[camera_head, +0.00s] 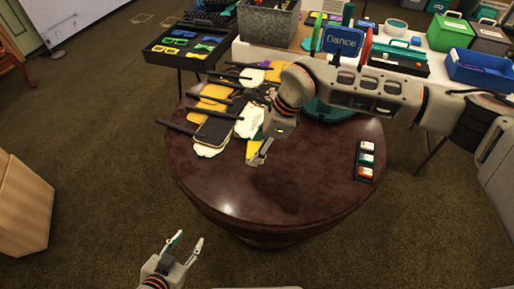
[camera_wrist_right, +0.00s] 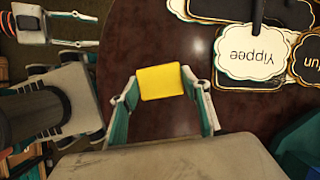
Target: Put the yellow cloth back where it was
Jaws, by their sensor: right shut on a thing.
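The yellow cloth (camera_wrist_right: 161,82) shows as a small flat square between the fingertips of my right gripper (camera_wrist_right: 161,96) in the right wrist view. That gripper is shut on it. In the head view the cloth (camera_head: 252,149) is partly hidden by my right gripper (camera_head: 259,155), over the round dark table (camera_head: 300,190). I cannot tell the exact height above the table top. My left gripper (camera_head: 186,248) is open and empty, in front of the table's near left edge.
Several sign props on black handles (camera_head: 213,130) lie on the table's left and back part. A small rack with three small items (camera_head: 365,160) stands at the right. A black tray of glasses (camera_head: 187,42) and a green box (camera_head: 450,32) are behind. The table's front is clear.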

